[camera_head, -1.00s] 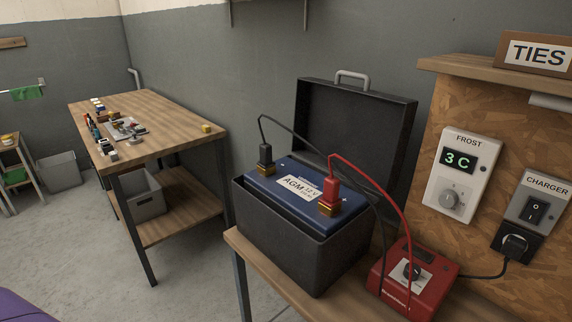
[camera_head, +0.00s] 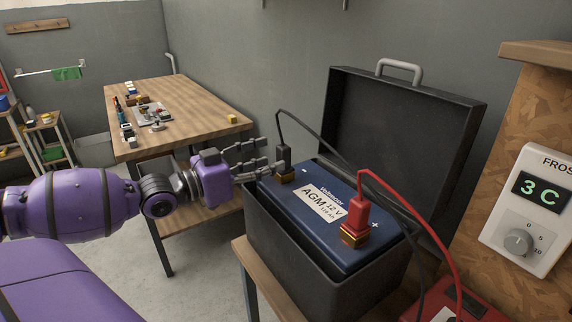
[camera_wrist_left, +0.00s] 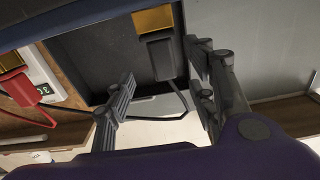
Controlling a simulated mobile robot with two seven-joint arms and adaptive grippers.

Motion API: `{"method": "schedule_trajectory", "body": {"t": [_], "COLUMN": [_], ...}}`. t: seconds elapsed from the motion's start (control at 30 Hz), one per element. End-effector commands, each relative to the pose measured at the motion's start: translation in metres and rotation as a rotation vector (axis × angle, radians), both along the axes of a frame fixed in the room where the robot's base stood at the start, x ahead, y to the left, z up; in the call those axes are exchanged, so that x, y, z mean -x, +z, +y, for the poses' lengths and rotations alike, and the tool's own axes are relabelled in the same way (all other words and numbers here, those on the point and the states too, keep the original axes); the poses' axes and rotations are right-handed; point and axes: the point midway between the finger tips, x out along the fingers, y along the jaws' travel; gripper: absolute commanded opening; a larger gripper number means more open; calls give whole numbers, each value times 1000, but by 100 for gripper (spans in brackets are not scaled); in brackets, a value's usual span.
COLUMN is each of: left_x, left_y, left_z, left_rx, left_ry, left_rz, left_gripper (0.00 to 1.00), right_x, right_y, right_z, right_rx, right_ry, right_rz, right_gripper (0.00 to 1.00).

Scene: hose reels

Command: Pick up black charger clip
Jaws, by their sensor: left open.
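The black charger clip (camera_head: 284,156) sits upright on the brass negative post of the blue AGM battery (camera_head: 318,197). A black cable rises from its top. My left gripper (camera_head: 270,154) reaches in from the left, open and empty, with its fingertips close beside the clip. In the left wrist view the clip (camera_wrist_left: 160,57) appears between the spread fingers (camera_wrist_left: 162,64); I cannot tell whether either finger touches it. The red clip (camera_head: 355,216) sits on the other post. My right gripper is not in view.
The battery stands in an open black case (camera_head: 300,262) with its lid (camera_head: 400,135) raised behind. The red charger (camera_head: 455,308) is at the lower right, partly cut off. A wooden bench (camera_head: 185,95) with small parts stands at the back left.

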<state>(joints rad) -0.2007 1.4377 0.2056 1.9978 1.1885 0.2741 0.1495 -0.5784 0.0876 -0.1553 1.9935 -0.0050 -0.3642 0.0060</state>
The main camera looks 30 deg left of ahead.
Motion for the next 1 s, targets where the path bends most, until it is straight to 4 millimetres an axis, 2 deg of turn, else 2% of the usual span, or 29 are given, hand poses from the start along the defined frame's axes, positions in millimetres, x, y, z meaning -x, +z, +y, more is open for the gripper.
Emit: {"method": "schedule_trajectory", "body": {"t": [0.17, 0.3, 0.5, 0.87, 1.0], "left_x": [-12, -29, -46, -50, -50], "left_y": [-1, -3, -2, -2, -1], "left_z": [-4, -10, -16, -18, -18], "left_rx": [-1, 0, -1, -1, -1], "left_ry": [-1, -2, 0, 0, 0], "left_rz": [-1, -1, -1, 0, 0], "left_gripper": [51, 51, 51, 51, 32], "right_x": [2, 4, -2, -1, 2], "right_y": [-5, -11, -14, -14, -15], "right_z": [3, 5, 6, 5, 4], "right_rx": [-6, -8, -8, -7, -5], "right_ry": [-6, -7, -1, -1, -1], "right_rz": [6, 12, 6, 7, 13], "right_gripper": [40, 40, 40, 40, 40]}}
